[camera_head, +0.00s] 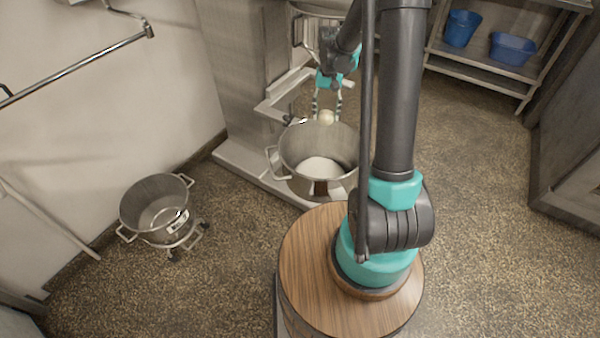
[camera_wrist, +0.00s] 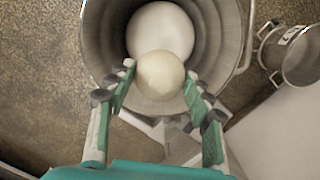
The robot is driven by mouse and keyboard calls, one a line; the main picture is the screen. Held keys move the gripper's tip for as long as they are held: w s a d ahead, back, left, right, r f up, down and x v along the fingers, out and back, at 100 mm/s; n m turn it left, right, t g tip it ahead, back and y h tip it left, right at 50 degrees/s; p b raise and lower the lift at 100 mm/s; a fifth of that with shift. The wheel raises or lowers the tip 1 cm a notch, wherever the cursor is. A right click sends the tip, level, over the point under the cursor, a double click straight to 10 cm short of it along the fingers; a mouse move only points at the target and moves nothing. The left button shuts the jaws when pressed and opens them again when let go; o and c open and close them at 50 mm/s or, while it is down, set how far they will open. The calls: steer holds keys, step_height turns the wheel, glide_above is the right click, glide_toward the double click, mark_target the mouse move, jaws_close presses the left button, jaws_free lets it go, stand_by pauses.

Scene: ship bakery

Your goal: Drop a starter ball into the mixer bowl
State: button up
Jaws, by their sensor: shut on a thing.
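My gripper (camera_head: 326,108) points down over the mixer bowl and is shut on a pale starter ball (camera_head: 326,117). In the wrist view the ball (camera_wrist: 160,75) sits between the fingertips of the gripper (camera_wrist: 160,80). The steel mixer bowl (camera_head: 285,150) stands under the mixer, and its rim also shows in the wrist view (camera_wrist: 86,40). A larger white mass (camera_head: 320,168) lies at the bottom of the bowl. In the wrist view the held ball partly covers this mass (camera_wrist: 160,28). The ball appears above the bowl, near its far rim in the head view.
A second steel bowl (camera_head: 135,205) stands on a wheeled stand on the floor to the left. The mixer body (camera_head: 235,70) rises behind the mixer bowl. A shelf (camera_head: 480,70) with blue tubs (camera_head: 512,48) stands at back right. The floor at right is clear.

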step_height(320, 180, down, 6)
steer(key=s+d, duration=0.1)
steer(key=shift+f, duration=0.25)
stand_by(0.4)
steer(key=o, duration=1.3)
steer(key=shift+r, duration=0.1)
steer(key=r, duration=0.4)
steer(key=w+r, duration=0.1)
steer(key=r, duration=0.6)
steer(key=shift+w+d+r, duration=0.1)
steer(key=shift+w+r, duration=0.1)
steer(key=shift+r, duration=0.2)
